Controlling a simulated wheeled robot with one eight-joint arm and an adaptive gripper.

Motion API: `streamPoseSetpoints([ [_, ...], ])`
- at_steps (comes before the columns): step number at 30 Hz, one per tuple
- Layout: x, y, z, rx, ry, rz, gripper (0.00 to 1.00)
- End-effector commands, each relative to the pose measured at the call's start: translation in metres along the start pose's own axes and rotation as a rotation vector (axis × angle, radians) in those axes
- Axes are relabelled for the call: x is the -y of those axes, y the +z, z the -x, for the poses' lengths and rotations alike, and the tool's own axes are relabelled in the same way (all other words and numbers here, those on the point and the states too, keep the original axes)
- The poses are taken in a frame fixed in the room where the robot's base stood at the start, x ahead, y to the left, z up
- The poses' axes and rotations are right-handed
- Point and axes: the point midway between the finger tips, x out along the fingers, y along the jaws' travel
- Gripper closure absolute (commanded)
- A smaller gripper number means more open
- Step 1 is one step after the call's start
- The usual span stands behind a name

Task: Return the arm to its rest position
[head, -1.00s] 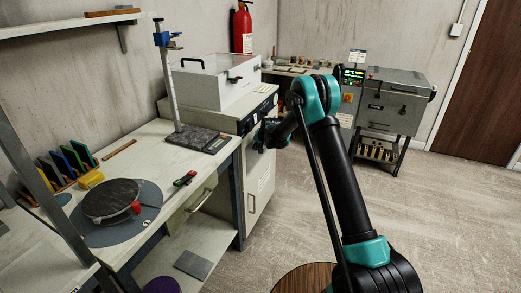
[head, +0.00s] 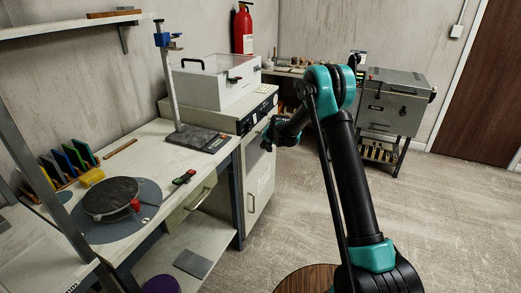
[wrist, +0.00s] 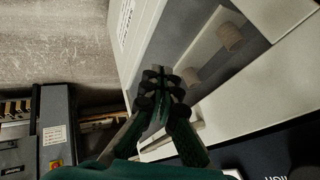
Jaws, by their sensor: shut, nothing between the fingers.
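My arm, black and teal, rises from the lower right of the head view and bends at a teal elbow. My gripper (head: 268,141) hangs at the end of the forearm, in front of the white cabinet beside the workbench. In the wrist view my gripper (wrist: 162,82) has its fingers together with nothing between them. Behind the fingers is a pale surface with a grey panel and two round tan knobs (wrist: 230,37). In the head view the forearm partly hides the cabinet front.
The workbench (head: 125,150) at left bears a round dark disc (head: 108,195) and a stand (head: 168,75). A white lidded box (head: 215,82) sits on the cabinet (head: 262,165). A grey machine (head: 393,100) stands at the back right. The floor (head: 450,215) at right is open.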

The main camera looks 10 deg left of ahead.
Motion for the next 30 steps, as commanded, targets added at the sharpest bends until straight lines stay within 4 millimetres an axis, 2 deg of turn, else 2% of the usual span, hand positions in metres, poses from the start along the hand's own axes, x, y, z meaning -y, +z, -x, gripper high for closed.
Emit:
streamPoseSetpoints([
  [1, -0.001, 0.0, 0.011, -0.001, 0.001, -0.001, 1.0],
  [6, -0.001, 0.0, 0.038, 0.0, 0.001, 0.0, 1.0],
  [17, -0.006, 0.001, 0.073, 0.0, 0.009, 0.005, 1.0],
  [20, -0.02, 0.005, 0.099, 0.0, 0.027, 0.018, 1.0],
  [23, -0.04, 0.014, 0.136, 0.004, 0.055, 0.039, 1.0],
  [30, -0.094, 0.054, 0.227, 0.019, 0.127, 0.094, 1.0],
])
